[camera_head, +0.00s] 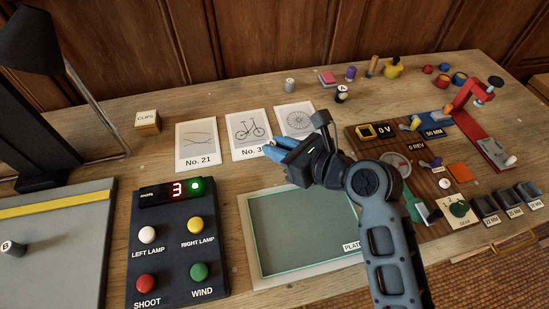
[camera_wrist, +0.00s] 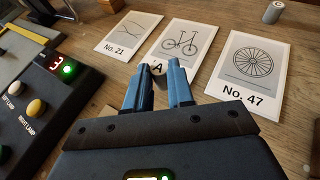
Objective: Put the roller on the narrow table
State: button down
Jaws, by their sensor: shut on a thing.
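My gripper (camera_head: 268,150) hangs over the picture cards, with its blue fingers pointing to the left in the head view. I cannot tell for sure whether this piece is the roller. In the head view the fingers hide it. No surface here is clearly marked as the narrow table; a separate dark piece of furniture (camera_head: 541,87) is cut off at the right edge.
A button box (camera_head: 170,255) and a grey board (camera_head: 60,255) bearing a canister marked B (camera_head: 10,248) stand at the left. A framed plate (camera_head: 300,232) lies below my arm. A tool panel (camera_head: 452,214) and a red stand (camera_head: 458,107) are at the right.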

aim_at(275, 171)
jog(key=shift+a+f, duration=0.3)
jog(key=shift+a, duration=0.05)
jog(key=shift+f, duration=1.9)
jog(key=shift+f, duration=0.1)
jog(key=c, duration=1)
grip_release()
